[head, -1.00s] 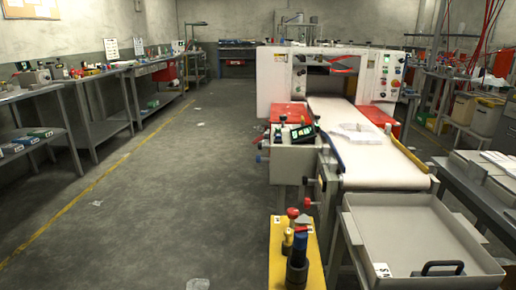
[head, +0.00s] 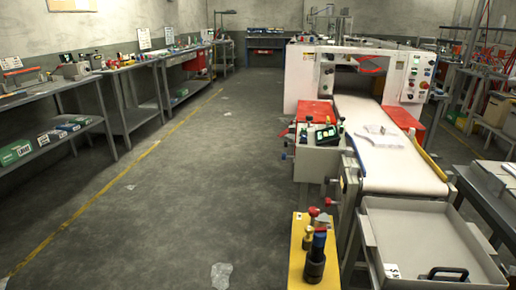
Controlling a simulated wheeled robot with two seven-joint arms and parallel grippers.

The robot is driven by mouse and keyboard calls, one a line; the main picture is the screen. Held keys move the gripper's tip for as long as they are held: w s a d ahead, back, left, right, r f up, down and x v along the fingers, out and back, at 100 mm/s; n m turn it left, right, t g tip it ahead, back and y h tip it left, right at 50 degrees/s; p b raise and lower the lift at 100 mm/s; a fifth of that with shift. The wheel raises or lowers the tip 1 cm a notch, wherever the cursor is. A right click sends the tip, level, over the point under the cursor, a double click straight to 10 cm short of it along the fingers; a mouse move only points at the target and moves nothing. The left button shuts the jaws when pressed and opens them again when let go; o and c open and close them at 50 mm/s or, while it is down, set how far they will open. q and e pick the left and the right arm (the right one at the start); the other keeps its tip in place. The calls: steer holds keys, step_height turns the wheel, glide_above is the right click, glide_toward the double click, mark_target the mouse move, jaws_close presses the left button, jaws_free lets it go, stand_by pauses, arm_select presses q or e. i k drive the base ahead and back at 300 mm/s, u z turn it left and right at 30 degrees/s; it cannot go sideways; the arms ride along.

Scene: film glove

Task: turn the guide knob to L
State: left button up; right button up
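A white wrapping machine (head: 303,78) with a conveyor belt (head: 396,165) stands right of centre. A yellow stand (head: 298,262) in front carries red-topped and blue-topped items. I cannot tell which knob is the guide knob, and no L mark is readable. Neither of my grippers is in view.
A grey tray (head: 430,240) with a black handle sits at the conveyor's near end. Workbenches (head: 120,68) line the left wall and another bench (head: 495,187) stands at the right. The floor (head: 200,180) between the left benches and the machine is open, with a few scraps.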

mark_target(286, 144)
steer(key=u, duration=0.9)
steer(key=k, duration=1.15)
steer(key=u, duration=0.55)
steer(key=i, duration=2.05)
steer(key=z, duration=0.7)
steer(key=i, duration=3)
steer(key=z, duration=0.95)
steer(key=i, duration=2.25)
steer(key=z, duration=2.05)
steer(key=i, duration=1.25)
steer(key=z, duration=0.8)
